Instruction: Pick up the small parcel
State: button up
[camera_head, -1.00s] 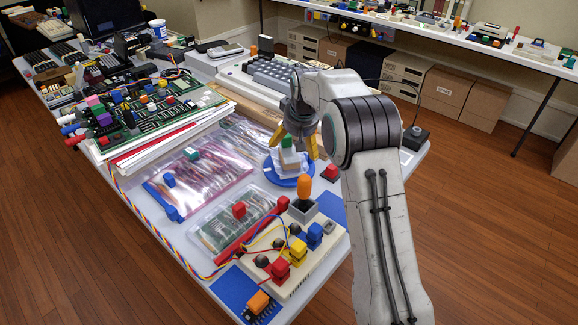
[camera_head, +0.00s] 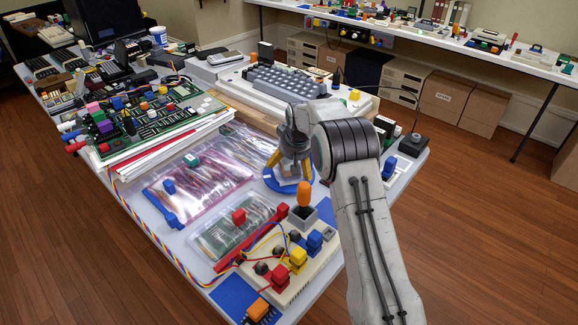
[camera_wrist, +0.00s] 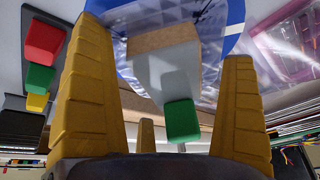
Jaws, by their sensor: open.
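A small box, brown on one face and pale grey on another (camera_wrist: 165,42), looks like the small parcel. It sits over a round blue dish (camera_wrist: 234,22) with clear crinkled wrapping around it. A green block (camera_wrist: 182,121) shows against its grey side in the wrist view. My gripper (camera_wrist: 165,60) is open, its yellow fingers on either side of the box with gaps showing. In the head view my gripper (camera_head: 290,165) points down over the blue dish (camera_head: 272,184) and hides most of the box.
A control board with an orange-topped joystick (camera_head: 304,194) stands close in front of the dish. Clear bags (camera_head: 200,178) lie to the left. A large keyboard (camera_head: 285,82) is behind. Red, green and yellow blocks (camera_wrist: 41,77) show beside the left finger.

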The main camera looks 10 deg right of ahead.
jog(key=c, duration=1.4)
